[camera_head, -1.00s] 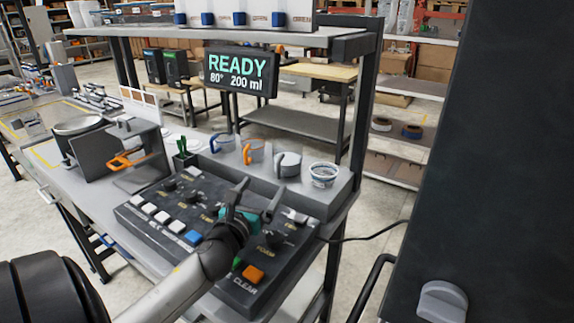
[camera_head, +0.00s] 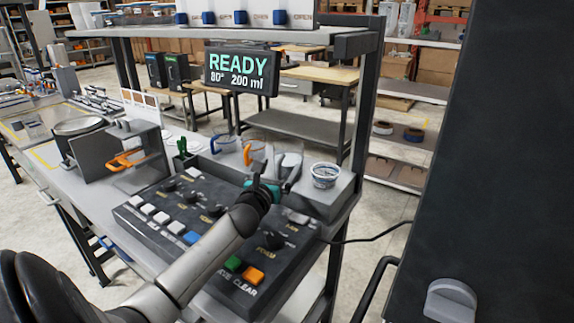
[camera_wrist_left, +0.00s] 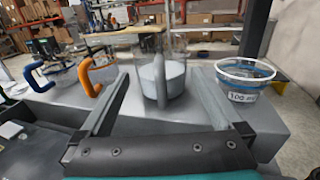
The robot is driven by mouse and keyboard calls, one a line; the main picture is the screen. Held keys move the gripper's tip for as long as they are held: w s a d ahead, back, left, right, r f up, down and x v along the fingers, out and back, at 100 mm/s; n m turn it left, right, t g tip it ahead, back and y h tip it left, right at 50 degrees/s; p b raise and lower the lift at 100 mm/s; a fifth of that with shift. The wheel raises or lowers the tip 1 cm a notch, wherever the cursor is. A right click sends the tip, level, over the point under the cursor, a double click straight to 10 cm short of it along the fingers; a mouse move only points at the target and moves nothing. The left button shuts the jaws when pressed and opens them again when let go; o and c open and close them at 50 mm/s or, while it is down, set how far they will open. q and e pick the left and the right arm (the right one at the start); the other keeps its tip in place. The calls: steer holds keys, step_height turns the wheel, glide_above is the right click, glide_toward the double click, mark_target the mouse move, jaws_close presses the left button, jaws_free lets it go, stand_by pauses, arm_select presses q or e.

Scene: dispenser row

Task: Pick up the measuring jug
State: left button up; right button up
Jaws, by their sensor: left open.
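A clear jug with a grey upright handle and white contents (camera_wrist_left: 174,80) stands on the grey raised ledge. In the head view this jug (camera_head: 289,161) is partly hidden by my left gripper (camera_head: 273,168). In the left wrist view my open left gripper (camera_wrist_left: 158,76) points at the jug, with one finger on each side of its handle. I cannot tell whether the fingertips reach past the handle. No contact shows.
A blue-handled cup (camera_wrist_left: 36,78) and an orange-handled cup (camera_wrist_left: 92,77) stand left of the jug. A white and blue cup marked 100 ml (camera_wrist_left: 243,80) stands close on the right. A button panel (camera_head: 165,215) lies in front, below my arm. A display (camera_head: 240,70) hangs above.

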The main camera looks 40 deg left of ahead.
mark_target(286, 162)
arm_select(q)
steer(key=shift+x, duration=1.65)
steer(key=shift+d+f, duration=0.1)
steer(key=c, duration=1.3)
steer(key=shift+c, duration=0.4)
